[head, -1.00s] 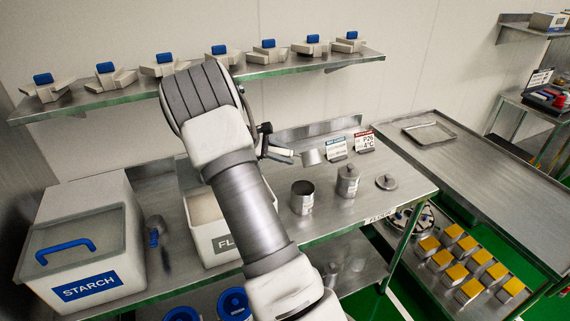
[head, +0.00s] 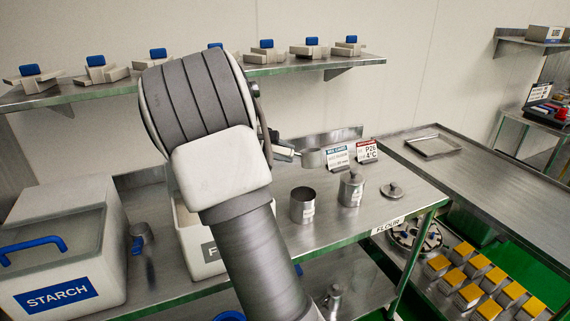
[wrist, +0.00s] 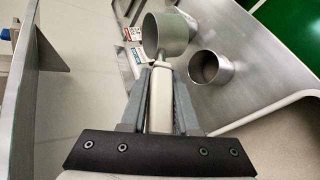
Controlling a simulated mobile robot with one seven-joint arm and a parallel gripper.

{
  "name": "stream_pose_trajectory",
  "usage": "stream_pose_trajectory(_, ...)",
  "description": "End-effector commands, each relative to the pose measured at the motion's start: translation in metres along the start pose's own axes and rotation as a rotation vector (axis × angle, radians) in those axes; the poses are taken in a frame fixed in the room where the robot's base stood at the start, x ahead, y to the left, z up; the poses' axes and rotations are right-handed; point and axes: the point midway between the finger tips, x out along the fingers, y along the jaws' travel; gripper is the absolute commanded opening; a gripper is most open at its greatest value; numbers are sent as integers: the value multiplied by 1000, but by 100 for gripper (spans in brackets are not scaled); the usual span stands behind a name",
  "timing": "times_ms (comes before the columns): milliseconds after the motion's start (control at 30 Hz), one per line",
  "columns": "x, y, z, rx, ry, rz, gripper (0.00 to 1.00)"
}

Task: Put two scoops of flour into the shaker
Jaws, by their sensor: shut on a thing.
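My gripper (wrist: 160,100) is shut on the pale handle of a metal scoop (wrist: 170,35). In the head view the scoop cup (head: 313,158) is in the air above the back of the table, left of the sign cards. I cannot tell whether it holds flour. An open metal canister, likely the shaker (head: 303,206), stands upright on the table below the scoop; it also shows right of the scoop in the wrist view (wrist: 210,68). The flour bin (head: 204,252) is mostly hidden behind my arm; its pale rim shows in the wrist view (wrist: 265,108).
A lidded canister (head: 351,191) and a loose lid (head: 392,191) stand right of the open canister. Sign cards (head: 338,158) stand behind them. The starch bin (head: 55,285) is at left, with another scoop (head: 140,235) beside it. A wall shelf (head: 300,66) runs above.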

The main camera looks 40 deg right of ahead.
Motion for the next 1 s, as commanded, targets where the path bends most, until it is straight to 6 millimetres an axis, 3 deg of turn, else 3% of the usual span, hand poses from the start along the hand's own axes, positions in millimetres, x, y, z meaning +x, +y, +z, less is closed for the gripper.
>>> stream_pose_trajectory(967,0,-2,4,263,131,141,0)
stream_pose_trajectory(1000,-6,6,7,269,133,144,0)
